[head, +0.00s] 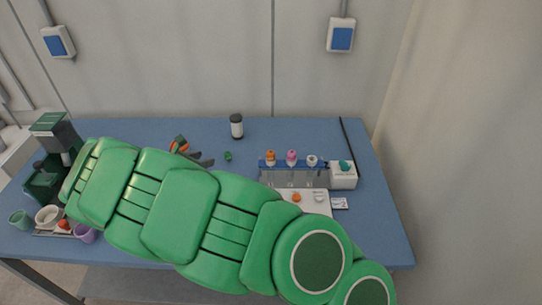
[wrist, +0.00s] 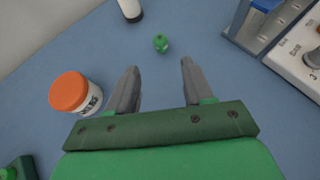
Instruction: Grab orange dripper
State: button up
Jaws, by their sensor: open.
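An orange-topped dripper (head: 270,157) stands at the left end of a blue-topped rack (head: 325,165), beside a pink one (head: 291,157) and a white one (head: 312,160). My gripper (head: 205,158) is over the table to the left of the rack, apart from it. In the wrist view my gripper (wrist: 160,66) is open and empty, its two grey fingers spread. The orange dripper does not show in the wrist view; only part of the rack (wrist: 240,22) shows at the upper right.
A small green object (wrist: 161,43) lies just beyond my fingertips. An orange-lidded jar (wrist: 72,95) stands left of them. A dark-capped bottle (head: 237,126) stands farther back. A white box (head: 343,175) adjoins the rack. Cups (head: 20,219) and a green machine (head: 55,135) are at left.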

jog(key=shift+o, duration=0.7)
